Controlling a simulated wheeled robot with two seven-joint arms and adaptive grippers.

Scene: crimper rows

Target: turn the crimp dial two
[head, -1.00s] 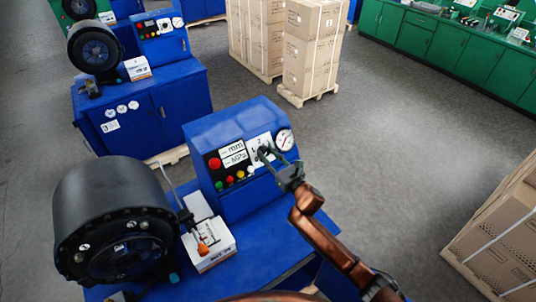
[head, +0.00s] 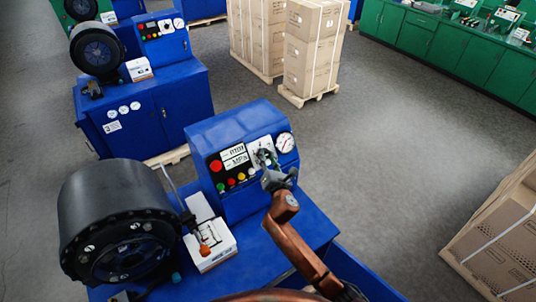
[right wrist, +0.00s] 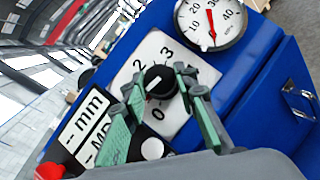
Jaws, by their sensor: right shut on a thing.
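The crimp dial (right wrist: 160,82) is a black round knob with a white mark, on a white plate (right wrist: 147,57) with 0, 2 and 3 readable. The plate sits on the front of the blue control box (head: 232,129). My right gripper (head: 263,157) is at this plate in the head view and mostly hides the dial. In the right wrist view, the green-padded fingers of my right gripper (right wrist: 155,86) stand on either side of the knob, shut on it. The white mark slants toward the lower left. My left gripper is not in view.
A pressure gauge (right wrist: 211,20) is beside the dial. Coloured buttons (head: 230,182) are on the same panel. The black crimper head (head: 115,220) and a white box (head: 210,246) stand to the left.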

